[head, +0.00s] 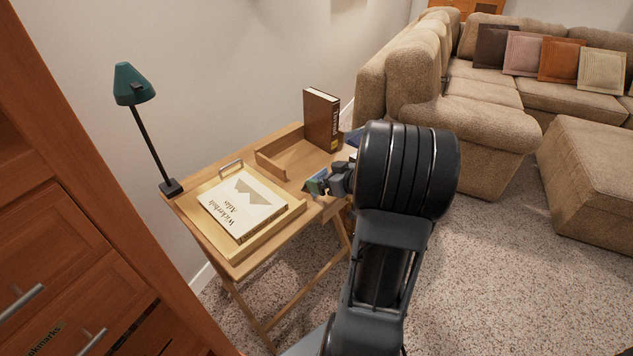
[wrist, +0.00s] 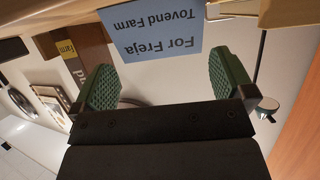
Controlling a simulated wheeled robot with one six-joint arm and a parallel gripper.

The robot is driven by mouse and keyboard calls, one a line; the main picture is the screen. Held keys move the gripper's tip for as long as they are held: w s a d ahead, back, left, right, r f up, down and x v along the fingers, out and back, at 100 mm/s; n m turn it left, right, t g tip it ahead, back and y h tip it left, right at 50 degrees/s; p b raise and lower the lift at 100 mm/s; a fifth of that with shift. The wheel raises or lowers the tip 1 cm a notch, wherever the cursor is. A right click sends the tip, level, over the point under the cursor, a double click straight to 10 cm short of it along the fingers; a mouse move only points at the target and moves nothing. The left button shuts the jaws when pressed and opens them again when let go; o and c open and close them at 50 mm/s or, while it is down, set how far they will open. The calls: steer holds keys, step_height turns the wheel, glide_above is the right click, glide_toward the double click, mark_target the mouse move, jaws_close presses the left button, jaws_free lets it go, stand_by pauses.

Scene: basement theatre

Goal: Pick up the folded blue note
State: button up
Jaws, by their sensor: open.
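The folded blue note (wrist: 155,38) shows in the wrist view with the words "For Freja" and "Tovend Farm" upside down. It lies just beyond my gripper's fingertips, in line with the space between them, and seems apart from the fingers. My gripper (wrist: 165,78) is open, with green ridged pads and nothing between them. In the head view my gripper (head: 318,182) is low over the right part of the wooden folding table (head: 232,262). My arm hides much of that end, and I cannot clearly make out the note there.
A pale book (head: 243,205) lies on a wooden tray at the table's front left. A brown book (head: 321,120) stands at the back, beside a low wooden holder (head: 282,160). A green lamp (head: 134,85) stands at the left corner. A beige sofa (head: 490,92) is behind right.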

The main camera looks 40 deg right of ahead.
mark_target(318, 176)
steer(key=shift+x, duration=2.35)
steer(key=shift+f, duration=0.15)
steer(key=shift+s, duration=0.1)
steer(key=c, duration=0.6)
